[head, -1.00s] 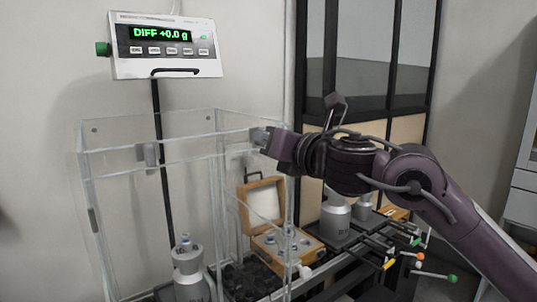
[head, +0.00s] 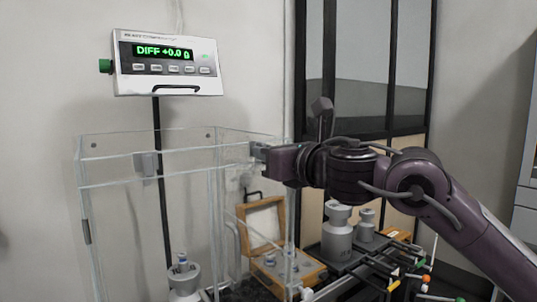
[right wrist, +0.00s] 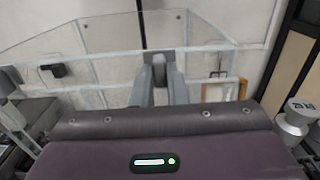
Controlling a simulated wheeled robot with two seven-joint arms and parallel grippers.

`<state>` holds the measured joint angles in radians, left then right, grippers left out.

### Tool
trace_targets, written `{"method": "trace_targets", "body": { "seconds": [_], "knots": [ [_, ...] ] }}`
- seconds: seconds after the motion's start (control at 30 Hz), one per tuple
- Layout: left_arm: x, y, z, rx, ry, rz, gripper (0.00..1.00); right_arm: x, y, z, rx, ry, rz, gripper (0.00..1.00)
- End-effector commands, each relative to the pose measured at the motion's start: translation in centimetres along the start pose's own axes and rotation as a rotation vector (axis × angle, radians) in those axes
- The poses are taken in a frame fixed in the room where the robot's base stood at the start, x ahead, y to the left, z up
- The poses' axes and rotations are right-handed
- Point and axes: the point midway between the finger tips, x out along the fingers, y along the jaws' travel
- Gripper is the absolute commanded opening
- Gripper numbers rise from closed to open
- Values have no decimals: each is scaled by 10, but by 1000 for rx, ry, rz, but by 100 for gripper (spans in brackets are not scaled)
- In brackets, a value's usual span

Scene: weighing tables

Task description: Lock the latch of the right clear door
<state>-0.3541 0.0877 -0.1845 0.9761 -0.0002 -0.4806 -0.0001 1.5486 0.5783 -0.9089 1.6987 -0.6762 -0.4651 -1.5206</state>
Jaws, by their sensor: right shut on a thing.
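The clear enclosure (head: 120,168) stands at the left of the head view, with transparent walls and pale edges. My right gripper (head: 258,152) reaches in from the right to its top right edge, at the right clear door. In the right wrist view its two grey fingers (right wrist: 160,82) are shut on a small dark grey latch (right wrist: 160,68) at the top edge of the clear panel (right wrist: 100,88). The fingers hide most of the latch, so its locked state cannot be told. Another grey latch (head: 146,163) sits on the front top edge. My left gripper is out of view.
A display (head: 165,63) reading DIFF +0.0 g hangs above the enclosure. A metal weight (head: 182,280) stands inside.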

Motion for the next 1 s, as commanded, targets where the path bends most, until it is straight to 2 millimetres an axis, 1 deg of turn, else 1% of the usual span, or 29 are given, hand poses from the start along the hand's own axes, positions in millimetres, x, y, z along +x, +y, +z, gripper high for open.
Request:
{"method": "trace_targets", "body": {
  "seconds": [0.03, 0.13, 0.17, 0.3, 0.33, 0.57, 0.67, 0.77, 0.83, 1.0],
  "knots": [
    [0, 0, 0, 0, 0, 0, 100, 0, 0, -3, -4, 8, 1, 0],
    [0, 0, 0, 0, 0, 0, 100, 0, 0, -3, -4, 8, 1, 0],
    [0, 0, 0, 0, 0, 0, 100, 0, 0, -4, -4, 8, 1, 14],
    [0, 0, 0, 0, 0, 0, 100, 0, 0, -3, -3, 6, 1, 32],
    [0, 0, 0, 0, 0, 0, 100, 0, 0, -2, -2, 5, 1, 35],
    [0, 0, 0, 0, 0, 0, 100, 0, 0, -1, -1, 2, 0, 35],
    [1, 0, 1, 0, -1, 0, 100, -4, 0, -1, -1, 2, 0, 35],
    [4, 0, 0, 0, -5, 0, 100, -17, -1, -2, -2, 0, -1, 35],
    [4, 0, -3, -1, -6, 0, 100, -29, -1, -3, -4, 1, -2, 35],
    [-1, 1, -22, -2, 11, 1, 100, -58, -1, -2, -3, 1, -2, 35]
  ]
}}
